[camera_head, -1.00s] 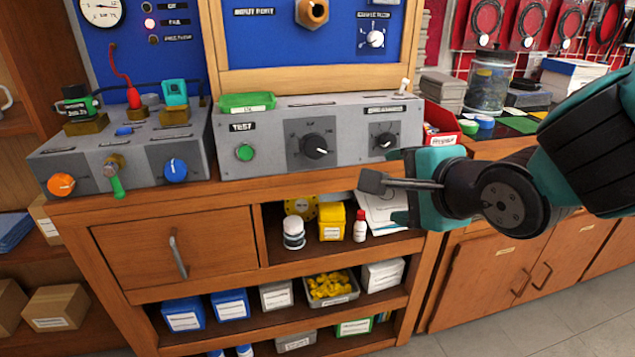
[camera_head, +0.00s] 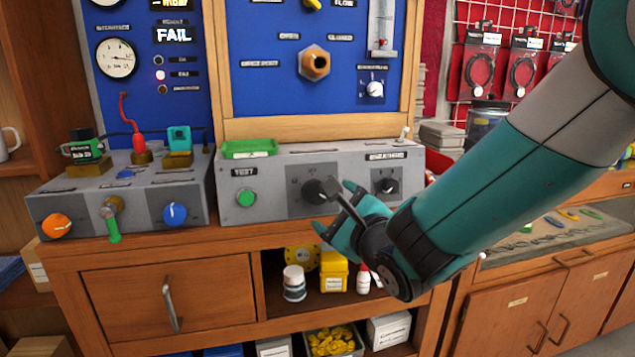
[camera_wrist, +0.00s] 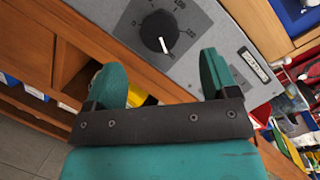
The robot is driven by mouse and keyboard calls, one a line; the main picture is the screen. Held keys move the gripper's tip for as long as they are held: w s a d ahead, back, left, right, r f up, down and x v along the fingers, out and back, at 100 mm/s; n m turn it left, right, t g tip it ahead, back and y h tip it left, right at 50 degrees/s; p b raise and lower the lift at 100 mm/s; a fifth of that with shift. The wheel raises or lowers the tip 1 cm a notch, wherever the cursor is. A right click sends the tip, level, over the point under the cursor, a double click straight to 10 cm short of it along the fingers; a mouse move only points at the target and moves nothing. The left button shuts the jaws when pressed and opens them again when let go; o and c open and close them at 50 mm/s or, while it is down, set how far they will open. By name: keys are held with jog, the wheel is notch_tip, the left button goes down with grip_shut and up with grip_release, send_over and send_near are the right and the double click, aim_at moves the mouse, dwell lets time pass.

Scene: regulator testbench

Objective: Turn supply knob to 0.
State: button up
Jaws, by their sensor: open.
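A large black knob (camera_head: 318,191) with a numbered dial sits on the front of the grey test box (camera_head: 265,212). No supply label is readable, so I cannot confirm it is the supply knob. In the wrist view, this knob (camera_wrist: 158,32) shows a white pointer line directed toward the lower edge of its dial, toward my gripper. My gripper (camera_head: 335,209) is in front of the box, close to the knob and partly over its dial panel. In the wrist view my gripper (camera_wrist: 161,72) is open and empty, with the knob beyond and between its fingers, apparently not touched.
A smaller black knob (camera_head: 387,186) sits to the right and a green button (camera_head: 246,197) to the left. A green tray (camera_head: 249,149) lies on the box. The left box carries a blue knob (camera_head: 175,214), an orange knob (camera_head: 57,226) and a green-handled valve (camera_head: 111,222).

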aim_at(319, 195)
jog(key=p+x, duration=0.1)
jog(key=x, duration=0.6)
jog(key=shift+w+a+f, duration=0.1)
jog(key=shift+w+a, duration=0.05)
jog(key=shift+w, duration=0.15)
jog(key=c, duration=0.9)
